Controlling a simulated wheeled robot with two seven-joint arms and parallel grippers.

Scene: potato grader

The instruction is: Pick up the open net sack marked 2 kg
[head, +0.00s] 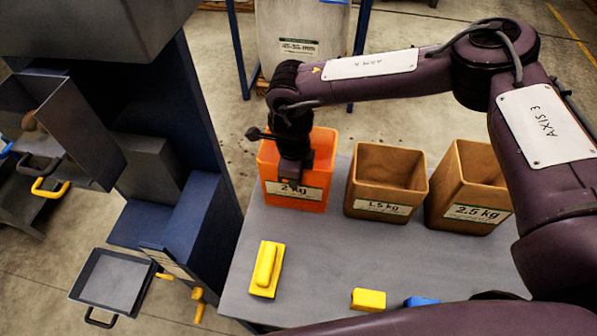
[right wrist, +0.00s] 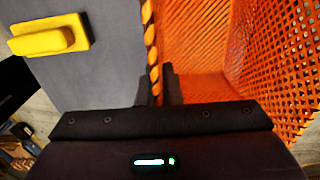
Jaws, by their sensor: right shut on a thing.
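The orange net sack marked 2 kg (head: 322,172) stands upright on the grey table, its mouth open at the top. Its label faces the front, partly covered by my gripper. My right gripper (head: 294,180) points down at the sack's front wall and is shut on its rim. In the right wrist view, the two dark fingers (right wrist: 158,84) sit on either side of the rim, with the orange mesh (right wrist: 285,50) to the right. The sack looks empty where I can see inside. My left gripper is not in view.
Two brown open sacks, marked 1.5 kg (head: 384,208) and 2.5 kg (head: 479,212), stand close to the right. A yellow block with a raised grip (head: 266,270), a smaller yellow block (head: 368,300) and a blue item (head: 421,301) lie on the table (head: 310,255). A blue machine (head: 200,225) stands left.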

